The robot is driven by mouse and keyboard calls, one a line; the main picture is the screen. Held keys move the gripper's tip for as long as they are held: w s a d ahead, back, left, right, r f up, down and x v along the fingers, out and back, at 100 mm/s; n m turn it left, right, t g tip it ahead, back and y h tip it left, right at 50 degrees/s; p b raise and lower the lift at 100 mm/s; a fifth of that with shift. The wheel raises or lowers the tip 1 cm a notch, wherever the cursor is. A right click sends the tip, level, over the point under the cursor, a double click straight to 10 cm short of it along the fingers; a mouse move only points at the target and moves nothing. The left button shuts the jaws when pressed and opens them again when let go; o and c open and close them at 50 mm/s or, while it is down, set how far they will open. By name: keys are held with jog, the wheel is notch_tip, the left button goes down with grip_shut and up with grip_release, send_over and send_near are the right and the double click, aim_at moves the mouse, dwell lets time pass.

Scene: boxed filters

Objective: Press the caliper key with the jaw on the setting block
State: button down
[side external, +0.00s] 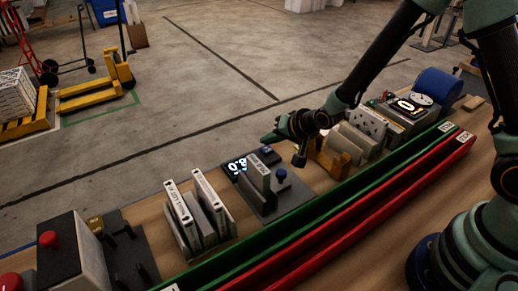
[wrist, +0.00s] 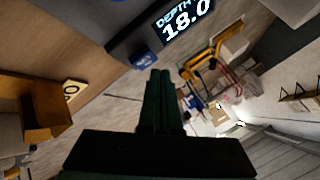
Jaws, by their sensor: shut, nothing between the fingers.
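The caliper unit is a dark flat base (side external: 277,203) with a lit display (side external: 237,166) and a grey upright block (side external: 260,175). In the wrist view the display (wrist: 183,21) reads DEPTH 18.0. A blue key (wrist: 142,58) sits beside the display; a small blue spot (side external: 266,150) near it in the side view looks like the same key. A round blue knob (side external: 281,174) stands by the block. My gripper (side external: 270,138) is shut and empty, held above and behind the unit. Its fingers (wrist: 163,75) end just below the key in the wrist picture. I cannot tell which part is the jaw.
White-labelled plates (side external: 200,210) stand left of the unit. Green (side external: 330,213) and red (side external: 345,232) rails run along the front. A red-button box (side external: 70,255) is at far left.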

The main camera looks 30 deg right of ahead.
aim_at(270, 151)
jog(key=shift+f, duration=0.1)
jog(key=shift+d+f, duration=0.15)
jog(key=shift+f, duration=0.15)
jog(key=shift+f, duration=0.55)
dwell(0.7)
jog(key=shift+r, duration=0.95)
jog(key=shift+r, duration=0.1)
jog(key=shift+r, duration=2.35)
jog(key=shift+r, duration=0.1)
